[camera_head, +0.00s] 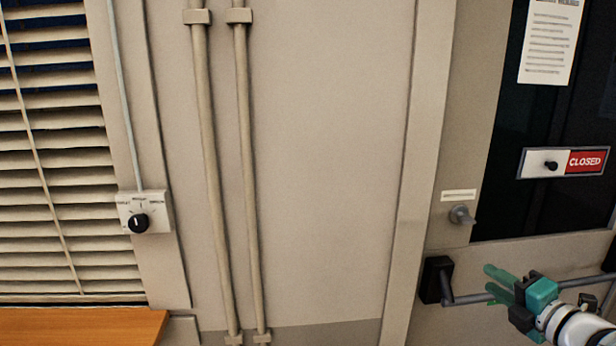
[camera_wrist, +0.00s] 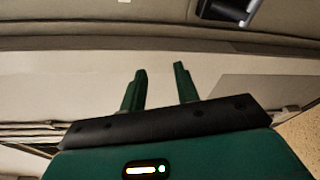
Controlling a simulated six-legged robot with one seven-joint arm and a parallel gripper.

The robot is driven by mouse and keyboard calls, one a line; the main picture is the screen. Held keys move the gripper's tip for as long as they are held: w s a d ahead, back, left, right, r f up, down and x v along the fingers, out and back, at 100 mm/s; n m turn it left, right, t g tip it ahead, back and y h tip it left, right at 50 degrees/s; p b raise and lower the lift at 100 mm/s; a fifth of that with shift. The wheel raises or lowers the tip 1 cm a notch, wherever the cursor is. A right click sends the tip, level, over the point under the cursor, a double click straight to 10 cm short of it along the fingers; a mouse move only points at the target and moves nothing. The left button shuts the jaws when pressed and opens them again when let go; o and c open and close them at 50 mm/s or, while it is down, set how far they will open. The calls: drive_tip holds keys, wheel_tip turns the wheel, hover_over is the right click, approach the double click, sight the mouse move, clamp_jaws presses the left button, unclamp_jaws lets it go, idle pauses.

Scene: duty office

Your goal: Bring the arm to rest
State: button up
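My gripper (camera_head: 488,279) is at the lower right of the head view, in front of the door's grey horizontal bar (camera_head: 583,283). Its two green fingers point left and overlap the bar in that view. In the wrist view my gripper (camera_wrist: 159,68) shows its fingers apart, with nothing between them. A black fitting with a grey part (camera_wrist: 228,10) lies beyond the fingertips at the top of the wrist view. It appears apart from the fingers. My arm enters from the right edge of the head view.
The door has a dark window (camera_head: 540,110), a CLOSED sign (camera_head: 563,162) and a small knob (camera_head: 462,214). The bar has a black mount (camera_head: 436,279). Left are two pipes (camera_head: 248,170), a dial box (camera_head: 146,212), blinds (camera_head: 55,170) and an orange-brown wooden surface (camera_head: 80,326).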

drive_tip(key=s+a+f+n+g+y, duration=0.2)
drive_tip(key=a+n+g, duration=0.2)
drive_tip(key=a+n, duration=0.65)
drive_tip(key=s+a+f+n+g+y, duration=0.1)
drive_tip(key=s+a+f+n+g, duration=0.2)
drive_tip(key=a+n, duration=0.75)
drive_tip(key=s+a+n+g+h, duration=0.1)
drive_tip(key=s+n+h, duration=0.2)
drive_tip(key=n, duration=1)
drive_tip(key=s+a+n+g+h, duration=0.2)
drive_tip(key=s+n, duration=0.4)
drive_tip(key=n, duration=0.8)
drive_tip(key=shift+s+f+g+h, duration=0.15)
drive_tip(key=shift+f+g+h, duration=0.15)
drive_tip(key=shift+h, duration=0.6)
